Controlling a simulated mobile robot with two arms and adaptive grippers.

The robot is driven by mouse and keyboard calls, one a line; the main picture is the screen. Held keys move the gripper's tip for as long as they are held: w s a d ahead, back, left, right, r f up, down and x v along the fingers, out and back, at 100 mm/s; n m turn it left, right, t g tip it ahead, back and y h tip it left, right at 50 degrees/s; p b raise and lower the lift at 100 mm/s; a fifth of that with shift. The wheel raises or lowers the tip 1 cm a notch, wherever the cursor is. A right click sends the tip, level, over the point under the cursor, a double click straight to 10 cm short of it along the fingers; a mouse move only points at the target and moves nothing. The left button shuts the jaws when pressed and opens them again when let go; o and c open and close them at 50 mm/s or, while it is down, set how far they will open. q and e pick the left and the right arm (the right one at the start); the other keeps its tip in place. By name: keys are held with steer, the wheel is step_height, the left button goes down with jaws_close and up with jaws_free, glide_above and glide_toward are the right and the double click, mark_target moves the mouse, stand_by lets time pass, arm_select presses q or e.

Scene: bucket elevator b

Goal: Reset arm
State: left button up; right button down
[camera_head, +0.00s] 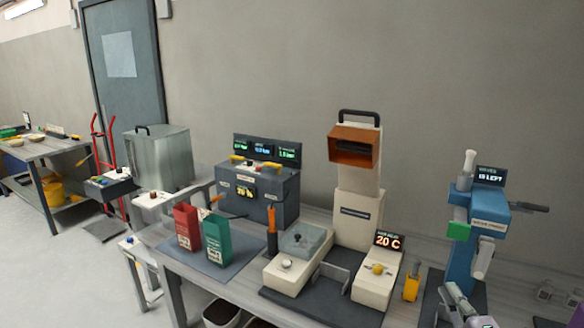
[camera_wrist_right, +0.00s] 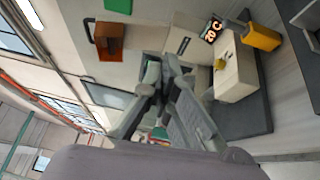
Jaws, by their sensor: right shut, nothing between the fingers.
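My left gripper is not in either view.
The bench (camera_head: 232,291) holds red (camera_head: 187,227) and green (camera_head: 218,240) bags, a dark control box (camera_head: 260,205), a white tower with an orange bucket (camera_head: 354,147) and a 20 C unit (camera_head: 375,283). A yellow holder (camera_head: 411,288) stands nearby. Floor shows at left.

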steer(key=s+a+f+m+g+h, duration=0.25)
steer(key=s+f+m+g, duration=0.25)
steer(key=s+f+m, duration=0.4)
steer(key=s+a+f+m+g+y, duration=0.2)
steer(key=s+a+f+m+g, duration=0.35)
steer(key=s, duration=0.55)
steer(key=s+a+f+m+g+y, duration=0.2)
steer(key=s+a+f+g, duration=0.3)
steer(key=s+a+f, duration=0.4)
steer(key=s+d+f+g+b, duration=0.1)
steer(key=s+f, duration=0.2)
steer(key=f, duration=2.4)
steer(key=s+d+f+n+g+b, duration=0.1)
steer(key=s+d+f, duration=0.2)
steer(key=s+f, duration=1.2)
steer(key=shift+s+d, duration=0.15)
steer(key=shift+s, duration=0.35)
steer(key=shift+h, duration=0.25)
